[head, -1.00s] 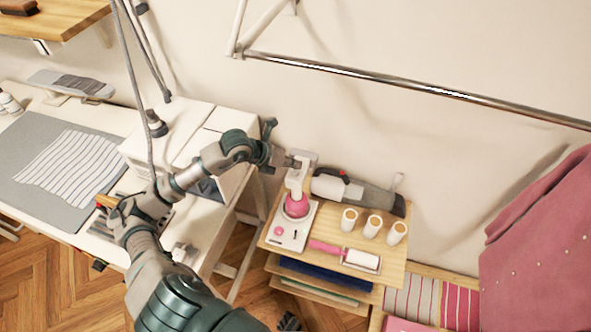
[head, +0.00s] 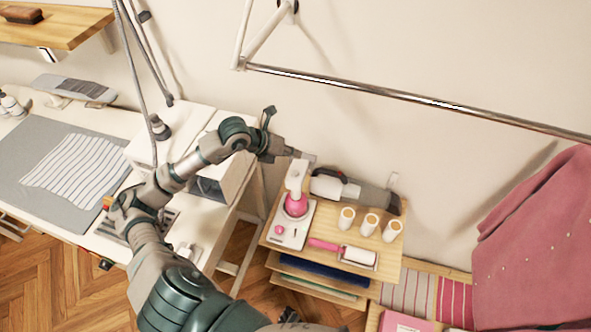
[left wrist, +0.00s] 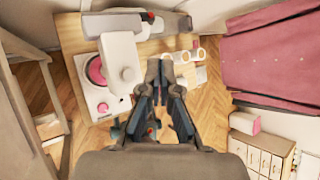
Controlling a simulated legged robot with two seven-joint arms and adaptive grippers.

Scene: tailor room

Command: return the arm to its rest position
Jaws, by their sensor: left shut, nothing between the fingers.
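My left arm (head: 165,270) rises from the bottom of the head view, bends over the white table, and reaches right. Its gripper (head: 307,157) is above the back of the small wooden shelf unit, close to the top of a white and pink machine (head: 296,205). I cannot tell from the head view whether they touch. In the left wrist view the two dark fingers (left wrist: 160,72) are together with nothing between them. The white machine head (left wrist: 121,62) is just left of them. My right gripper does not show clearly in either view.
The shelf top (head: 325,275) also holds a handheld vacuum (head: 352,188), three white spools (head: 369,225) and a pink-handled lint roller (head: 345,252). A metal rail (head: 400,97) crosses above. Pink cloth (head: 535,245) hangs at right. A white table (head: 205,225) stands left.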

